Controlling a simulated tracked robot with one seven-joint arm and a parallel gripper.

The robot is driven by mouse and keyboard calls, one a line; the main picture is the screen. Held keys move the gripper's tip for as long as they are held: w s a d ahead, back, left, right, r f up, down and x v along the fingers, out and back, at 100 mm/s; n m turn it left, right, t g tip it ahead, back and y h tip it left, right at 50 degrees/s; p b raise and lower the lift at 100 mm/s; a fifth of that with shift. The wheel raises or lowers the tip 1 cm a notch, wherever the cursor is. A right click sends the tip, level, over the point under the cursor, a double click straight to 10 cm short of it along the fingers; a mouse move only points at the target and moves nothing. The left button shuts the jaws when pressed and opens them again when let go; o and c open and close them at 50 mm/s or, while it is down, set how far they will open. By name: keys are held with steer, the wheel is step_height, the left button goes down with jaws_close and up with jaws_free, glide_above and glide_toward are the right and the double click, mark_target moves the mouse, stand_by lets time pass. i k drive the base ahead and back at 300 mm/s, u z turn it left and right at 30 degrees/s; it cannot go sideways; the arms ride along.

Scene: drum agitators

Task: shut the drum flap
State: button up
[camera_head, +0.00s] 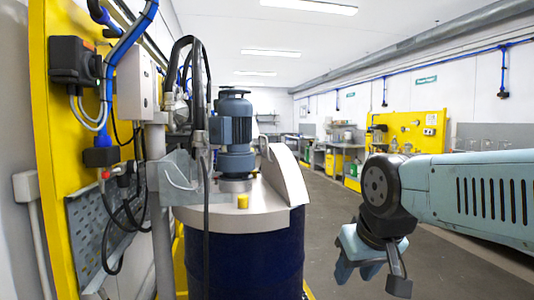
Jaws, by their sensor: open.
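A dark blue drum (250,262) stands left of centre under a metal lid (232,212). A drum flap (285,176), a curved pale metal panel, stands raised at the lid's right side, so the flap is open. A thin bent handle (265,150) shows at the flap's upper left edge. My gripper (372,280) hangs to the right of the drum, lower than the flap and apart from it. It points downward, open, with nothing seen between its fingers.
A blue-grey agitator motor (232,135) stands upright on the lid beside the flap. A yellow wall panel (55,150) with cables and a grey control box (135,85) is at left. The floor (335,215) between drum and gripper is clear.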

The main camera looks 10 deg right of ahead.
mark_target(279, 166)
steer(key=i, duration=0.85)
steer(key=u, duration=0.05)
